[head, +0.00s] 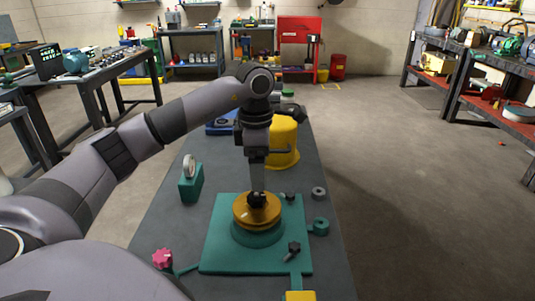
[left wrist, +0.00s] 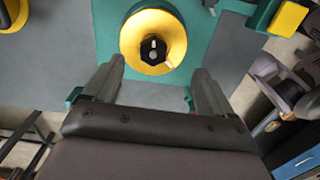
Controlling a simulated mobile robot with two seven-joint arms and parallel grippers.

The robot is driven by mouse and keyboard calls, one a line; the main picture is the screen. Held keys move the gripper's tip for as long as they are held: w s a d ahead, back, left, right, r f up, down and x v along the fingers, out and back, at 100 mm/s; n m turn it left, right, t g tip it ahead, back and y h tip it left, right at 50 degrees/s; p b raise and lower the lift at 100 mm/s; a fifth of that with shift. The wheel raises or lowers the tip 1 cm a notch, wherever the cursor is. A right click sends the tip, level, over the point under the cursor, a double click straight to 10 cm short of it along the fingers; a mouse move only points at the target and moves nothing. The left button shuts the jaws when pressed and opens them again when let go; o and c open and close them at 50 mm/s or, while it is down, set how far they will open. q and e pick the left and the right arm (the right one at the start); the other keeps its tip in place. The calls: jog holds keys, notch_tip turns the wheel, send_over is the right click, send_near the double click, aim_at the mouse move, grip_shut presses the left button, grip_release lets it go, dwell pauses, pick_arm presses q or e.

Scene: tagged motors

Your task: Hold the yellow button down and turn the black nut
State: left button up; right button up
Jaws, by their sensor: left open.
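The black nut (head: 256,200) sits in the middle of a round orange-yellow disc (head: 270,215) on a teal base plate (head: 218,258). In the left wrist view the nut (left wrist: 153,50) shows a pale stud at its centre. The yellow button (head: 299,296) is cut off at the bottom edge of the head view, at the end of a teal arm from the plate. My left gripper (head: 257,188) points down over the nut. In the left wrist view its fingers (left wrist: 157,78) are spread and empty, with the nut ahead between them. My right gripper is not in view.
A pink knob (head: 162,259) stands left of the plate, and a teal block with a pale disc (head: 190,184) behind it. A yellow bucket-like part (head: 283,142) stands behind my gripper.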

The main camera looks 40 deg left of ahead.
aim_at(257, 195)
pick_arm(q)
jog(key=shift+a+r, duration=0.3)
jog(key=shift+a, duration=0.2)
jog(key=shift+a+f, duration=0.1)
notch_tip(257, 195, down, 8)
jog(key=b, duration=0.7)
jog(key=shift+r, duration=0.2)
jog(key=shift+f+b, duration=0.5)
jog(key=shift+b, duration=0.15)
jog(key=shift+r, duration=0.1)
